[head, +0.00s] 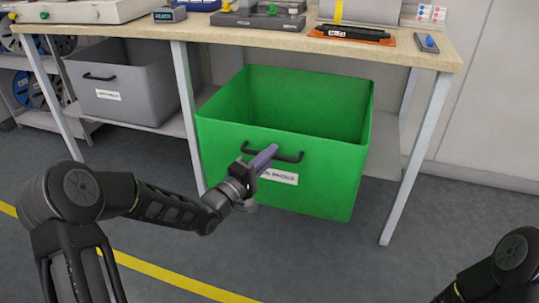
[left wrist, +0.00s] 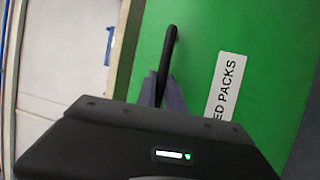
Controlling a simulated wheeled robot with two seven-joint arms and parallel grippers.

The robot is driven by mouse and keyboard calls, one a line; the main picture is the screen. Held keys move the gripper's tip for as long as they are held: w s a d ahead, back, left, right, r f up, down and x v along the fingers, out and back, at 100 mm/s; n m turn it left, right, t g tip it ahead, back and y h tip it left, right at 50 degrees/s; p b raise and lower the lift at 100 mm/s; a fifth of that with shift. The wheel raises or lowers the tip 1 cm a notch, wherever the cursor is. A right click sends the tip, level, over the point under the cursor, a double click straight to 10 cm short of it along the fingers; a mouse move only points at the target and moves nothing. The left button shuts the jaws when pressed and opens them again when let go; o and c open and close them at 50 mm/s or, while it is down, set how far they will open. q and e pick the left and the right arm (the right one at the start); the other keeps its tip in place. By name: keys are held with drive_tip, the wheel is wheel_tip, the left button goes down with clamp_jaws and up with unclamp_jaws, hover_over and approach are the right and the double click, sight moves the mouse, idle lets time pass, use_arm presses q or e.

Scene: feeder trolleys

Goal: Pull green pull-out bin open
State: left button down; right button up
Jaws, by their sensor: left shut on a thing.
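The green pull-out bin (head: 318,185) sits under the workbench and juts out past the bench's front edge, so its open, empty-looking inside shows. A black bar handle (head: 289,157) runs across its front, above a white label. My left gripper (head: 268,152) is shut on the handle. In the left wrist view the fingers (left wrist: 163,88) close around the black handle (left wrist: 169,45), with the label (left wrist: 225,88) beside them, reading "ED PACKS". Part of my right arm shows at the lower right of the head view, but its gripper is out of the picture.
A grey bin (head: 125,85) with a black handle stands on the lower shelf to the left. The workbench top (head: 250,37) carries tools and boxes. Bench legs (head: 416,160) stand on both sides of the green bin. The grey floor in front is clear, with a yellow line (head: 165,275).

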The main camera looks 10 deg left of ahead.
use_arm(q)
drive_tip(key=shift+s, duration=0.1)
drive_tip(key=c, duration=1.7)
unclamp_jaws()
drive_tip(key=shift+c, duration=0.2)
drive_tip(key=p+v, duration=0.2)
drive_tip(key=v, duration=0.5)
drive_tip(key=shift+s+a, duration=0.25)
drive_tip(key=shift+s, duration=0.05)
drive_tip(key=shift+f, duration=0.1)
